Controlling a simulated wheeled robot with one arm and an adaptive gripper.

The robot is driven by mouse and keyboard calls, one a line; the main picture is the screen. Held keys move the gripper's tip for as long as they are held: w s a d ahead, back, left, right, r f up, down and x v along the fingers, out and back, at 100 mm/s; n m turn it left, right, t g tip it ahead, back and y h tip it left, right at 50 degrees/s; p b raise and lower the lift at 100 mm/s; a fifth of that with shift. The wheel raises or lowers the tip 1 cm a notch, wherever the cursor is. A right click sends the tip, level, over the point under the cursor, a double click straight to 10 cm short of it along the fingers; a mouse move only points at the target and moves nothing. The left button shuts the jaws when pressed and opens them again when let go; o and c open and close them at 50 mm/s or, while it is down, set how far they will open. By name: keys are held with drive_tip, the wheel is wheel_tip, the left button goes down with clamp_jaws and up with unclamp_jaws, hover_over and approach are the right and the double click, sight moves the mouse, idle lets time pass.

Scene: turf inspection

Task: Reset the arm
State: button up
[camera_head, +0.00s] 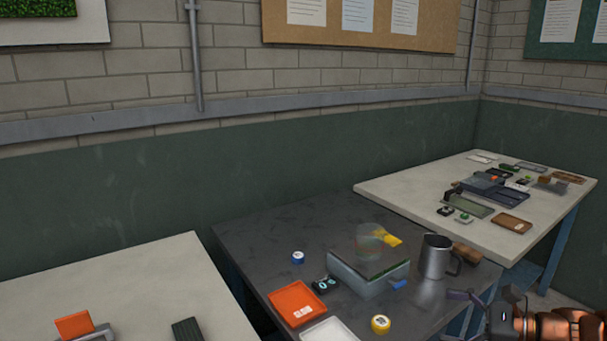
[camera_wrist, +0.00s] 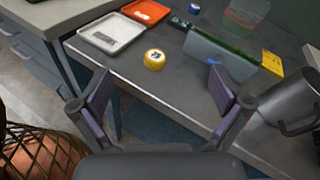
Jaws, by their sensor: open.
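My gripper (camera_wrist: 157,97) is open and empty in the wrist view, its two fingers spread wide near the front edge of the dark table (camera_wrist: 170,75). It also shows at the bottom right of the head view (camera_head: 478,297), beside the table's front right part. My orange and black arm (camera_head: 560,325) reaches in from the lower right corner. A yellow round item (camera_wrist: 154,59) lies on the dark table beyond the gap between the fingers, apart from them. It also shows near the table's front in the head view (camera_head: 380,324).
A metal mug (camera_head: 436,258) stands close to my gripper. A grey box (camera_head: 368,272), orange tray (camera_head: 297,303), white tray (camera_head: 328,331) and blue-white round item (camera_head: 298,257) share the dark table. Pale tables stand left (camera_head: 130,290) and right (camera_head: 400,190), the right one holding several items.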

drive_tip(key=s+a+r+n+g+h+p, duration=0.2)
drive_tip(key=s+a+n+g+h+p, duration=0.15)
drive_tip(key=s+a+n+g, duration=0.9)
drive_tip(key=s+r+n+t+h+p, duration=0.2)
drive_tip(key=s+n+h, duration=0.7)
drive_tip(key=s, duration=0.5)
drive_tip(key=shift+s+a+p, duration=0.35)
drive_tip(key=shift+p, duration=0.05)
